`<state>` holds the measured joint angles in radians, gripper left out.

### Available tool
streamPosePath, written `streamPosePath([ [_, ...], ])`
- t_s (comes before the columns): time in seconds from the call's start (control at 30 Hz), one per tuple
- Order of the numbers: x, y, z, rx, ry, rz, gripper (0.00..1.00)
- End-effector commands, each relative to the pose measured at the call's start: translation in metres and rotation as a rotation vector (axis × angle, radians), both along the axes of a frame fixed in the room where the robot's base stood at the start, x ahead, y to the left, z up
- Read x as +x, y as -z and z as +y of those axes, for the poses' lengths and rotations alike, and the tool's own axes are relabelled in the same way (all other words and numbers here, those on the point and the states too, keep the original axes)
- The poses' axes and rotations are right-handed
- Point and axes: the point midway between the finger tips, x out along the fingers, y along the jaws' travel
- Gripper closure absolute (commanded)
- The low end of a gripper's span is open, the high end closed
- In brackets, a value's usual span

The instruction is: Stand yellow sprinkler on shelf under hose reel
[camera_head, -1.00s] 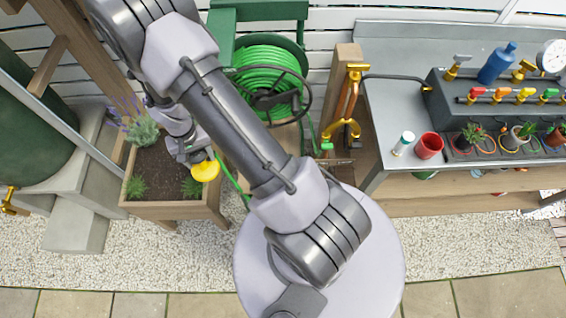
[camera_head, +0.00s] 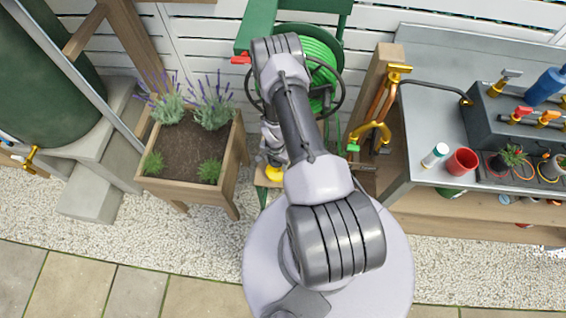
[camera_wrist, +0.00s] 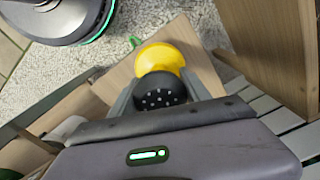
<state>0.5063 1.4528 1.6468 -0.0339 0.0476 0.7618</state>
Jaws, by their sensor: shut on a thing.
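My gripper (camera_head: 274,160) is shut on the yellow sprinkler (camera_head: 275,174), low in front of the hose reel. In the wrist view, the sprinkler (camera_wrist: 160,58) shows its yellow body and a black dotted face (camera_wrist: 160,92) between the fingers of my gripper (camera_wrist: 160,98). The wooden shelf (camera_head: 260,180) shows beside and below the sprinkler. In the wrist view, the shelf (camera_wrist: 198,66) lies behind the sprinkler; I cannot tell whether they touch. The hose reel (camera_head: 322,68) with green hose is above, partly hidden by my arm.
A wooden planter (camera_head: 232,165) with lavender stands just left of the shelf; its side wall (camera_wrist: 270,50) is close in the wrist view. A yellow-handled tool (camera_head: 372,130) hangs to the right. A grey bench (camera_head: 425,110) with a red cup (camera_head: 461,162) stands further right.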

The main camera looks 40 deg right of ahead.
Motion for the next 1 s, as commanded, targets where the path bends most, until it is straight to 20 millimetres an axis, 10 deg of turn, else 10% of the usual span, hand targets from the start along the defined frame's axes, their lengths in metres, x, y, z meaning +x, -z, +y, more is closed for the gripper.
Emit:
streamPosePath([
  [0.27,0.009,0.005,-0.04,-0.001,0.002,-0.001,1.0],
  [0.43,0.008,0.042,-0.039,0.001,-0.001,0.001,1.0],
  [0.77,0.008,0.042,-0.039,0.0,-0.001,0.0,1.0],
  [0.8,0.008,0.041,-0.039,0.0,-0.001,0.001,0.39],
  [1.0,0.008,0.041,-0.038,0.0,-0.001,0.001,0.23],
])
